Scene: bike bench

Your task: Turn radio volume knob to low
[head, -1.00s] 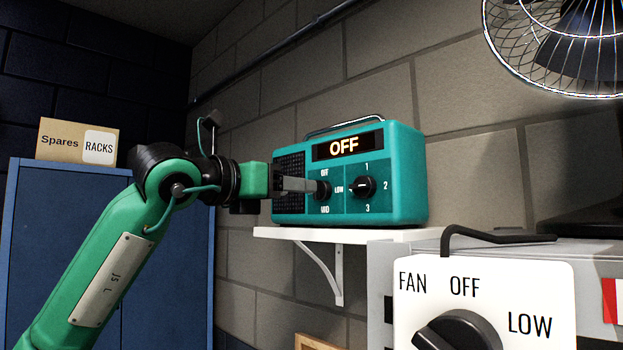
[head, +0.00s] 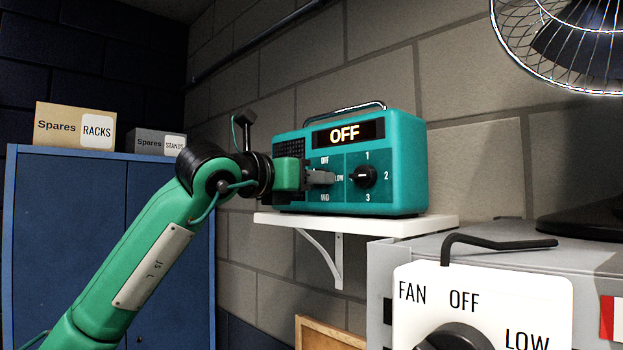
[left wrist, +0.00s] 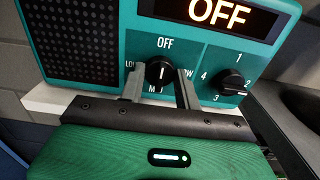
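The teal radio (head: 405,150) stands on a white shelf, and its display reads OFF. In the left wrist view its black volume knob (left wrist: 159,73) has a pale pointer mark toward the OFF label above it. LOW and other labels around it are partly covered by the fingers. My left gripper (head: 325,178) is at the radio's front. Its two fingers, also in the left wrist view (left wrist: 160,82), stand one on each side of the volume knob, with narrow gaps showing. In the head view the fingers hide most of that knob. My right gripper is not in view.
A second black knob (head: 362,176), numbered around it, sits close right of the fingers. The shelf (head: 440,226) runs below. A grey cabinet with a FAN panel (head: 500,285) and a fan (head: 570,45) are at right. A blue locker (head: 65,220) carries Spares boxes (head: 70,122).

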